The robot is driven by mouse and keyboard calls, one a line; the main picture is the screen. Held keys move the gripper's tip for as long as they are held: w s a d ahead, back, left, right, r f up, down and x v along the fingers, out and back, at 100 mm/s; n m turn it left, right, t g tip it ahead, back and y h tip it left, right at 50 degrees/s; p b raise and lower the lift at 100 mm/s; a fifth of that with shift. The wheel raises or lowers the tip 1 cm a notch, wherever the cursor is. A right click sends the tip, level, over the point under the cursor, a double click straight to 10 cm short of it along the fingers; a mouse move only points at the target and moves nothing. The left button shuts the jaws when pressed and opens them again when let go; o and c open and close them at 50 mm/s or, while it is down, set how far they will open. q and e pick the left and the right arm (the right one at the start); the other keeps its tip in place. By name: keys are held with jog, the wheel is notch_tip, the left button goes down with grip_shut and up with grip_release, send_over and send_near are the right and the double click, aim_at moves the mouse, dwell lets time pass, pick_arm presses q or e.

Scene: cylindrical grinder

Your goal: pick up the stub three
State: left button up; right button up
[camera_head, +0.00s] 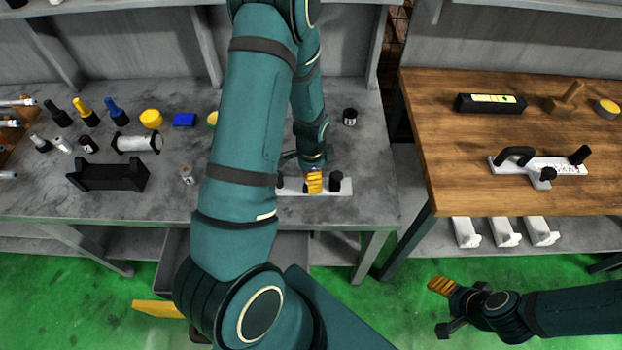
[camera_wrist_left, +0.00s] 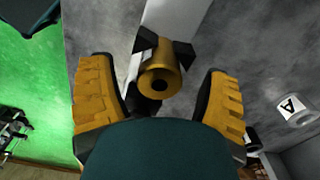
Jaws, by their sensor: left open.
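A brass-coloured cylinder (camera_wrist_left: 160,78) with a dark hole in its end shows in the left wrist view, between black prongs on a white plate. It may be stub three; I see no number on it. In the head view the white plate (camera_head: 346,187) lies at the front of the grey table, with black posts on it. My left gripper (camera_wrist_left: 158,70) is open, with one yellow finger on each side of the cylinder and visible gaps. In the head view the left gripper (camera_head: 314,182) is over the plate and hides its middle. My right gripper (camera_head: 441,307) is open and empty, low at the right.
The grey table (camera_head: 345,225) holds bottles, a black cradle (camera_head: 108,175) and a small white cylinder (camera_head: 187,175) to the left. A dark jar (camera_head: 350,117) stands behind the plate. The wooden table (camera_head: 460,190) at right carries a white fixture (camera_head: 560,166) and a black box (camera_head: 490,104).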

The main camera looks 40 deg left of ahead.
pick_arm(q)
grip_shut()
dwell(0.3)
